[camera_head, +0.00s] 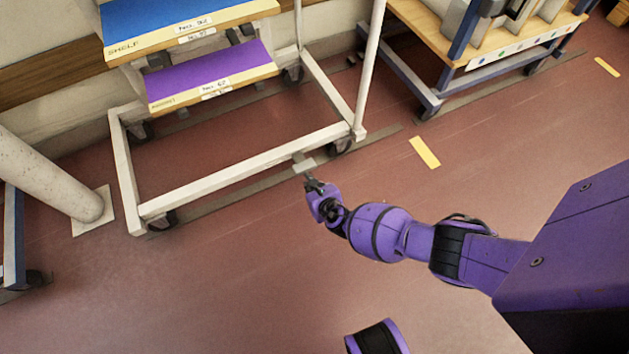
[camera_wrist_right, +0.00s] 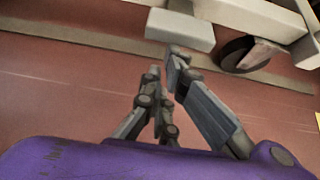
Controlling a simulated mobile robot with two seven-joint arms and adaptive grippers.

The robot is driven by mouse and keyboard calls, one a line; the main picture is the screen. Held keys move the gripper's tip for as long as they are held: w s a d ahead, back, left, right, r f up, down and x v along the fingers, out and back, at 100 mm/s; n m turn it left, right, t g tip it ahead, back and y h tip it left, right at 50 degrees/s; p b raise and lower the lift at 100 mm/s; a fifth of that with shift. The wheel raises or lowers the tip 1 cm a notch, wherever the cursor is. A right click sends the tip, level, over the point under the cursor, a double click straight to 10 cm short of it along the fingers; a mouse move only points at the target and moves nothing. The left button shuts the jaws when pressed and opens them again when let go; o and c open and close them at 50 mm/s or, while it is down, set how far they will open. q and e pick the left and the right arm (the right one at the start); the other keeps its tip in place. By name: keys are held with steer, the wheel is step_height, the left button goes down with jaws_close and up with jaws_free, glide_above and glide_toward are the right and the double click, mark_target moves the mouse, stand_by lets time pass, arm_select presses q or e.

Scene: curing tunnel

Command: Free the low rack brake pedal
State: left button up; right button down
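The low brake pedal (camera_head: 304,163) is a pale grey plate jutting out from the bottom rail of the white rack (camera_head: 240,172), near its right front caster. In the right wrist view the pedal (camera_wrist_right: 180,29) is a block just ahead of the fingertips. My right gripper (camera_head: 311,183) is low over the floor in front of the pedal. Its fingers (camera_wrist_right: 166,68) are drawn together with nothing seen between them. A small gap seems to lie between fingertips and pedal; contact cannot be told. My left gripper is out of view.
The rack's right front caster (camera_head: 341,146) stands beside the pedal; the same wheel shows in the wrist view (camera_wrist_right: 243,53). A blue-framed wooden bench (camera_head: 440,40) is at upper right. A white post (camera_head: 50,180) stands at left.

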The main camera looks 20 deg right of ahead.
step_height(320, 180, up, 2)
steer(key=shift+w+r+p, duration=0.1)
steer(key=shift+p, duration=0.45)
stand_by(0.3)
